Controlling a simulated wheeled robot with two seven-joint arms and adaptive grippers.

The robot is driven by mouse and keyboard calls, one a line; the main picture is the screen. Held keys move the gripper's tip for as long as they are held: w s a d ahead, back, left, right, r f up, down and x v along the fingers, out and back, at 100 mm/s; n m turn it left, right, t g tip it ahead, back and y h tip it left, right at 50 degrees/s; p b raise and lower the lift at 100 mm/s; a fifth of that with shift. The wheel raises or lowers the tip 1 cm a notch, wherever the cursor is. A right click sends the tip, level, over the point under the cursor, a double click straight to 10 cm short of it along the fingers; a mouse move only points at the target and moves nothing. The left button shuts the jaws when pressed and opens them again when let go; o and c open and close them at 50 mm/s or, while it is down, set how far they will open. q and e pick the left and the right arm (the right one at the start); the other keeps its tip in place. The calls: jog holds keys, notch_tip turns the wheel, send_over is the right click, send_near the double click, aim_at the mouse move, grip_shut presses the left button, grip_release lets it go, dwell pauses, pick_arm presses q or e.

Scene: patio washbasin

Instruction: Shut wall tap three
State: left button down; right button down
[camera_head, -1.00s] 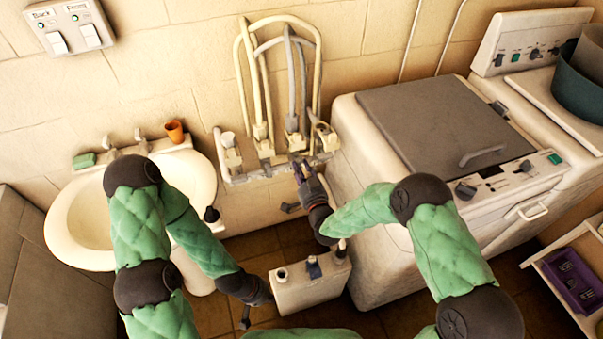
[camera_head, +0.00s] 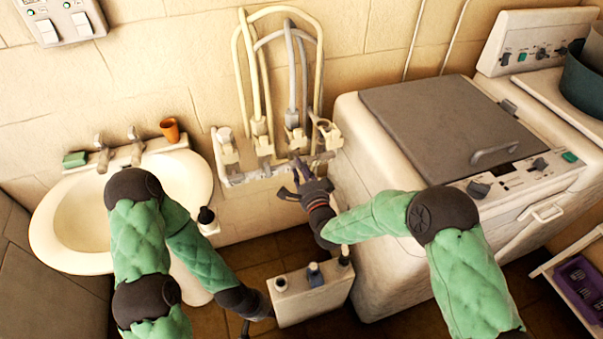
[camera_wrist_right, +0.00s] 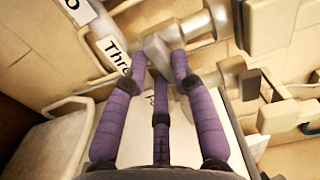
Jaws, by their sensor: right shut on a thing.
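My right gripper (camera_head: 298,178) is at the wall taps, below the row of fittings. In the right wrist view its purple fingers (camera_wrist_right: 165,75) close around a pale metal tap handle (camera_wrist_right: 157,48). A white label beginning "Thre" (camera_wrist_right: 117,60) is just left of that handle, partly hidden by a finger. In the head view the gripper covers the handle, so its angle is hard to tell. My left gripper (camera_head: 246,322) hangs low near the floor, away from the taps; its fingers are too dark and small to read.
Hoses (camera_head: 290,75) rise from the wall taps. A washbasin (camera_head: 70,215) is left, with an orange cup (camera_head: 170,130) on its ledge. A white washing machine (camera_head: 372,200) is close right of my right gripper. A pale container (camera_head: 312,297) stands below on the floor.

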jog(key=shift+m+b, duration=0.3)
jog(key=shift+m, duration=0.3)
jog(key=c, duration=1)
grip_release()
jog(key=shift+s, duration=0.1)
jog(key=v, duration=1.1)
jog(key=shift+s+d, duration=0.15)
jog(key=shift+s, duration=0.2)
